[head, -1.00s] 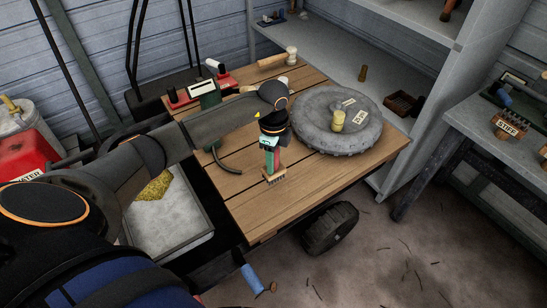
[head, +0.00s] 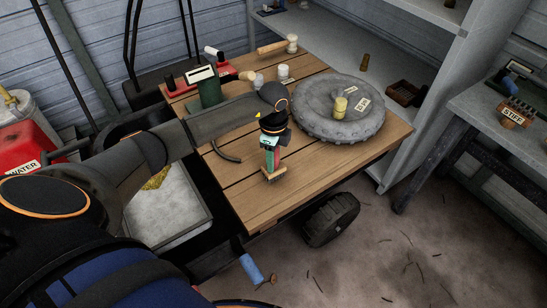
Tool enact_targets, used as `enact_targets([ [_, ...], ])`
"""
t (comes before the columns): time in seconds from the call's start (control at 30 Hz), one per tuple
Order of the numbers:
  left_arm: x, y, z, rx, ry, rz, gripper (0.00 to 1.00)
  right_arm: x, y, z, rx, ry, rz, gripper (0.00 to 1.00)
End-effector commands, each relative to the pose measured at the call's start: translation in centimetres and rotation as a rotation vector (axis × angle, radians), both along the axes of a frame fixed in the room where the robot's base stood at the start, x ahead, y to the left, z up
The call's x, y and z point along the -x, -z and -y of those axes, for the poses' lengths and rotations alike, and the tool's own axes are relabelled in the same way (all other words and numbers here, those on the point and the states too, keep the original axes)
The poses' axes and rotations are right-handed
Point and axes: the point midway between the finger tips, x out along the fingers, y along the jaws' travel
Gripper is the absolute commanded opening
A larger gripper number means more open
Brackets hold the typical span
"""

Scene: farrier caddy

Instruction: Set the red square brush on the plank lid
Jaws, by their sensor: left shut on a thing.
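The plank lid (head: 318,167) is a brown wooden board top in the middle of the head view. My left gripper (head: 270,148) points down over its front half and is shut on the red square brush (head: 278,160). The brush is upright, with its tan bristles facing down at the planks. The bristles are at or very close to the wood; I cannot tell whether they touch. The fingers hide much of the brush's body. My right gripper is not in view.
A curved dark tool (head: 226,152) lies to the left. A green box (head: 205,88) and other items line the back. The front planks are clear.

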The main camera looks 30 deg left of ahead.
Motion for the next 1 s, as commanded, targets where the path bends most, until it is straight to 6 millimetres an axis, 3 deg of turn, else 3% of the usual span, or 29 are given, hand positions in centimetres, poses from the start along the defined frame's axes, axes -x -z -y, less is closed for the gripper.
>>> enact_targets([
  [0.6,-0.02,0.96,0.03,0.001,0.000,0.000,0.00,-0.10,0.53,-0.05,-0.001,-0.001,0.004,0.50],
  [0.63,-0.03,0.95,0.03,0.001,0.000,0.001,0.40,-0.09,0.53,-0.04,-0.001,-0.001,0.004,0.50],
  [0.93,0.00,0.92,0.02,0.000,0.000,0.000,0.74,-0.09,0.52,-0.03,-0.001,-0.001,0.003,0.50],
  [1.0,0.00,0.92,0.02,0.000,0.000,0.000,0.74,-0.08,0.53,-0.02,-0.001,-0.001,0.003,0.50],
])
